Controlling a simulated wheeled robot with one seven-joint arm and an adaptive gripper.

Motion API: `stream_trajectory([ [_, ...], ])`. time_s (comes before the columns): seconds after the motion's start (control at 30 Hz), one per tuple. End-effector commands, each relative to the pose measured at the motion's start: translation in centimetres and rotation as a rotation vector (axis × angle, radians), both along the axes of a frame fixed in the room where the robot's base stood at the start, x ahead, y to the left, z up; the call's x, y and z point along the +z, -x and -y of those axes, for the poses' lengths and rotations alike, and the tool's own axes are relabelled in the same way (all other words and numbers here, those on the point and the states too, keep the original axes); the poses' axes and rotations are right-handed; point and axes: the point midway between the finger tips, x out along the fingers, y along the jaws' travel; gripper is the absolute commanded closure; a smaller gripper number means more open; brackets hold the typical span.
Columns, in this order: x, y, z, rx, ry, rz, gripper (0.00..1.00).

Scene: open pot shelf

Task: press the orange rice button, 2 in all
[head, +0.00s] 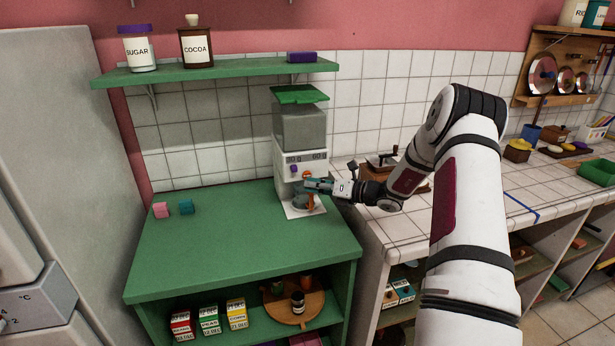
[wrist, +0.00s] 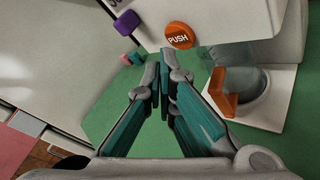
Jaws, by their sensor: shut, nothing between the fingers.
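The dispenser (head: 283,158) is a white machine with a grey hopper and a green lid, standing on the green counter. Its orange button (wrist: 180,36), marked PUSH, shows in the wrist view just above my fingertips, and a purple button (wrist: 126,22) sits to its left. In the head view the purple button (head: 293,169) shows, and the orange one is mostly hidden by my gripper. My gripper (wrist: 164,72) is shut and empty, in front of the machine. I cannot tell whether the fingertips touch the button. A grey cup with an orange handle (wrist: 228,92) stands on the machine's base.
A green shelf (head: 215,72) hangs above with a sugar jar (head: 139,49) and a cocoa jar (head: 196,47). A tiled counter (head: 470,195) stands right.

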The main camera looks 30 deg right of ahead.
Motion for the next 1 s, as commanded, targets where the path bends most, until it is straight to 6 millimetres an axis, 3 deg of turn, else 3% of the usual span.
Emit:
stream_trajectory([
  [0.57, 0.2, 4.5, -1.2, -0.001, -0.001, -0.001, 1.0],
  [1.0, 0.0, 4.8, -1.4, 0.0, 0.0, 0.0, 1.0],
])
